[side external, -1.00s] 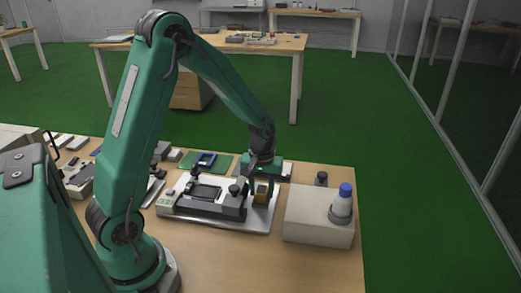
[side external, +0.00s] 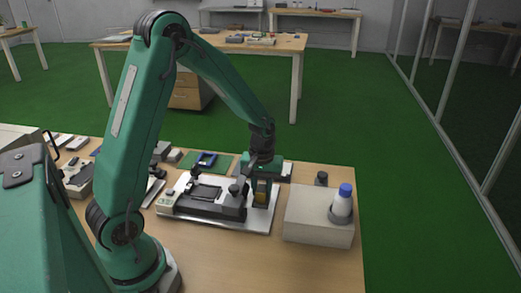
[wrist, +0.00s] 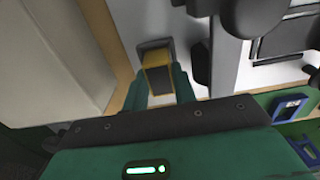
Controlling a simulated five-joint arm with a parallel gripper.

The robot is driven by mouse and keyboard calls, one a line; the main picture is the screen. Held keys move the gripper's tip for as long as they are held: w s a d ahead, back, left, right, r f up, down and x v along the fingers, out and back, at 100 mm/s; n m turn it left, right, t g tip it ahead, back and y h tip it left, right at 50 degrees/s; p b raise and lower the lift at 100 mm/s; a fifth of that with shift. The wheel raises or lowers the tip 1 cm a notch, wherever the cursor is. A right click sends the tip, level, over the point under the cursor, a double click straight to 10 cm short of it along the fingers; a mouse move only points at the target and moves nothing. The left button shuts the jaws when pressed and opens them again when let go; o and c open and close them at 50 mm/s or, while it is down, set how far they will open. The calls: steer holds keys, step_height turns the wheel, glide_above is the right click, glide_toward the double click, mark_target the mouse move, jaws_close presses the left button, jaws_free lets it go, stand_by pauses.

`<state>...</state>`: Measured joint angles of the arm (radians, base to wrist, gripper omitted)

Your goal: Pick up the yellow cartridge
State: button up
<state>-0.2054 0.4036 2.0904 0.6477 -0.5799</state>
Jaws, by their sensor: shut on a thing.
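The yellow cartridge (side external: 261,190) is a small yellow block with dark parts, near the right end of the white tray-like fixture (side external: 262,222). It also shows between the green fingers in the wrist view (wrist: 157,75), with a grey face next to the yellow. My gripper (side external: 262,196) points down with its fingers on either side of the cartridge, shut on it. In the wrist view my gripper (wrist: 160,92) has a finger against each side. I cannot tell whether the cartridge is clear of the surface under it.
A dark device (side external: 209,196) sits on the fixture to the left. A green mat (side external: 203,163) lies behind.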

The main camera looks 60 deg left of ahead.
mark_target(262, 188)
steer(key=shift+r, duration=0.65)
step_height(262, 188, up, 2)
steer(key=shift+r, duration=0.15)
steer(key=s+d+r, duration=0.3)
steer(key=d+r, duration=0.4)
steer(key=d, duration=0.4)
steer(key=shift+s, duration=0.4)
steer(key=shift+w+a, duration=0.1)
